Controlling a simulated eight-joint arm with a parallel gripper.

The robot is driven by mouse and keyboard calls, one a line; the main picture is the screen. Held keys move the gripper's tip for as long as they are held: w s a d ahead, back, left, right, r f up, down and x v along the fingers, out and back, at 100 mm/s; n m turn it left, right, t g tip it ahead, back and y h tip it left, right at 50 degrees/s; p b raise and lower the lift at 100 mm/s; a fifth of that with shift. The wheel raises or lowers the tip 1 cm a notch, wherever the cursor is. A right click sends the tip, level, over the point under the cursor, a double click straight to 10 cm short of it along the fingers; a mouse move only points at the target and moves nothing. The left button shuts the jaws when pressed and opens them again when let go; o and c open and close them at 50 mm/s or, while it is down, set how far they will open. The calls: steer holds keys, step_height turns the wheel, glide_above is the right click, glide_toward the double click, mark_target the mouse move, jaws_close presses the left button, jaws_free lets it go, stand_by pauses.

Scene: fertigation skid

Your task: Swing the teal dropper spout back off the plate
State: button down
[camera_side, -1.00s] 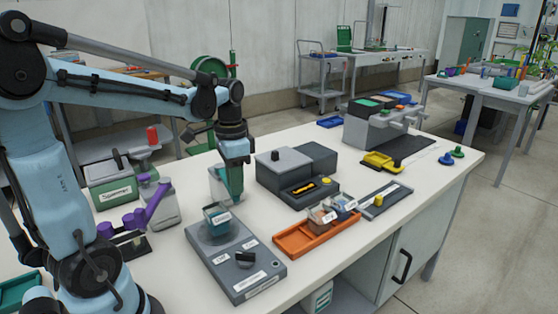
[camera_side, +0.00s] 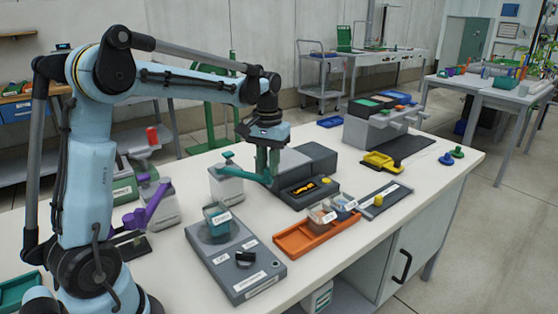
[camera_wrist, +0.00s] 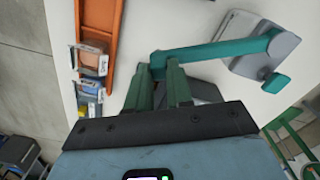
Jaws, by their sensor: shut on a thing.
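The teal dropper spout (camera_side: 250,174) is an arm on top of a pale grey bottle (camera_side: 227,188). It points right in the side view, away from the grey stirrer's round plate (camera_side: 203,240). A small teal-banded beaker (camera_side: 217,220) stands on that plate. My gripper (camera_side: 268,172) is shut on the spout's free end, in front of a dark grey box. In the wrist view the spout (camera_wrist: 215,50) runs from the bottle (camera_wrist: 283,48) to its end between my green fingertips (camera_wrist: 160,68).
The dark grey unit (camera_side: 312,188) stands close behind and right of my gripper. An orange tray (camera_side: 292,243) with small labelled containers lies in front. A purple-armed bottle (camera_side: 160,203) stands at left. Bare white table lies between the bottle and the orange tray.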

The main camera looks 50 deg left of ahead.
steer(key=shift+w+a, duration=0.15)
steer(key=shift+w, duration=0.15)
steer(key=c, duration=1)
jaws_free()
steer(key=shift+r, duration=0.1)
step_height(320, 180, up, 12)
steer(key=s+d+f+m+t, duration=0.5)
steer(key=s+d+f+t, duration=0.2)
steer(key=s+d+f, duration=0.5)
steer(key=shift+s+d+f+m, duration=0.15)
steer(key=shift+s+d+m, duration=0.2)
steer(key=shift+d, duration=0.7)
